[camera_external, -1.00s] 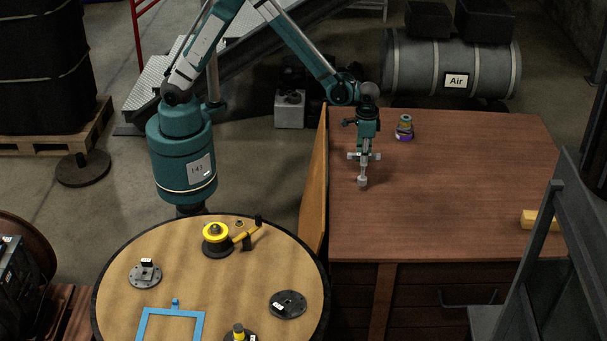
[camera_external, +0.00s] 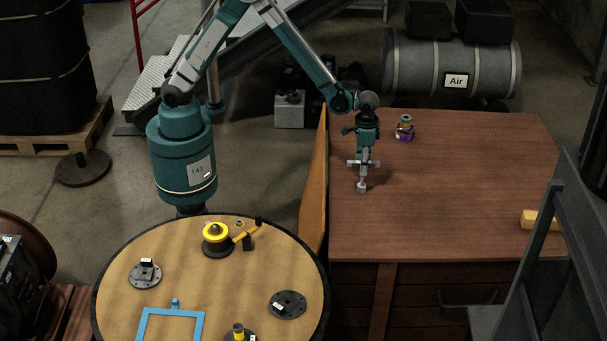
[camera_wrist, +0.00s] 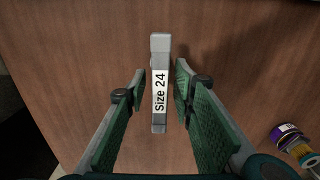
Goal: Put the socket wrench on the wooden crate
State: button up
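The socket wrench (camera_wrist: 160,45) is a grey bar with a white "Size 24" label in the wrist view. It lies between the two fingers of my gripper (camera_wrist: 161,86), which stand apart with a narrow gap on each side of it. In the external view my gripper (camera_external: 362,176) is low over the left part of a large brown wooden box-like unit (camera_external: 450,190). The grey end of the wrench (camera_external: 362,188) shows below the fingers. Whether the wrench touches the wood is unclear. No other wooden crate is clearly seen.
A purple and yellow stacked item (camera_external: 405,130) stands on the wooden top behind and right of my gripper. A yellow block (camera_external: 538,220) is near its right edge. A round table (camera_external: 220,290) with fittings stands at left. The middle of the wooden top is clear.

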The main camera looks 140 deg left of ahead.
jog(key=shift+r, duration=0.1)
dwell(0.3)
notch_tip(320, 180, up, 12)
jog(key=p, duration=0.1)
jog(key=shift+p, duration=0.35)
dwell(0.8)
jog(key=shift+r, duration=0.1)
